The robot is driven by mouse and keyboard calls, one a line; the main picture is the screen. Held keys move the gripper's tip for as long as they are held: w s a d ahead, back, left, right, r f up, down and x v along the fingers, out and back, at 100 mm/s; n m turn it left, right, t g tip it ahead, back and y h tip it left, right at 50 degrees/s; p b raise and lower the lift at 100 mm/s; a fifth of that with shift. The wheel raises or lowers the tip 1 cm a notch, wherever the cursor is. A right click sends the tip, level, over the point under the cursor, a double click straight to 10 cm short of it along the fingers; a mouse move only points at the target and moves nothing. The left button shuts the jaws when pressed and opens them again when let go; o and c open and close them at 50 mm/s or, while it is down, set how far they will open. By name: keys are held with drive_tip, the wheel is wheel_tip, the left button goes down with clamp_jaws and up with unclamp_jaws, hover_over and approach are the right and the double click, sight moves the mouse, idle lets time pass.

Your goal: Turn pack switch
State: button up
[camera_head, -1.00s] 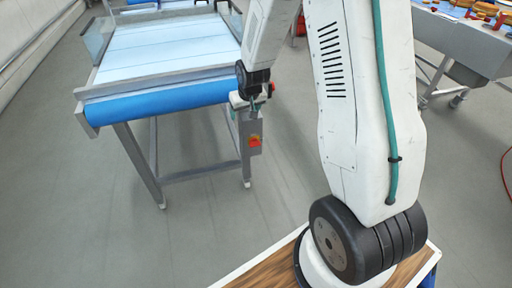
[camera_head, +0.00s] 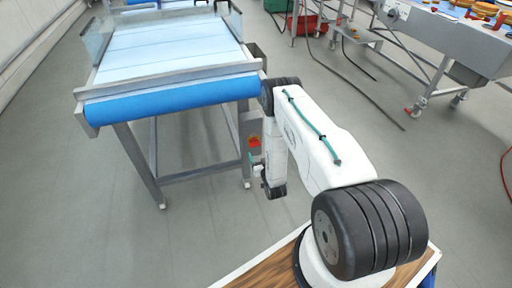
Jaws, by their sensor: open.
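The switch, a red piece on a yellow plate (camera_head: 254,141), sits on a small grey box at the near right corner of the conveyor. My gripper (camera_head: 254,163) is small in the picture, just below the switch. It is open and points left, with no object seen between its fingers. I cannot tell whether it touches the box. My arm bends over at the elbow and comes down beside the box, hiding part of its right side.
The conveyor (camera_head: 170,55) has a pale belt, a blue front roller (camera_head: 170,103) and steel legs. A steel table with food rounds (camera_head: 478,14) stands at the right. A red crate (camera_head: 307,24) and dark hoses lie at the back.

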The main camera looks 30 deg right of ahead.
sight(256, 145)
drive_tip(key=shift+t, duration=0.3)
drive_tip(key=x, duration=0.6)
drive_tip(key=shift+w+d+f, duration=0.15)
drive_tip(key=shift+w+d, duration=0.1)
drive_tip(key=shift+w, duration=0.05)
drive_tip(key=c, duration=1)
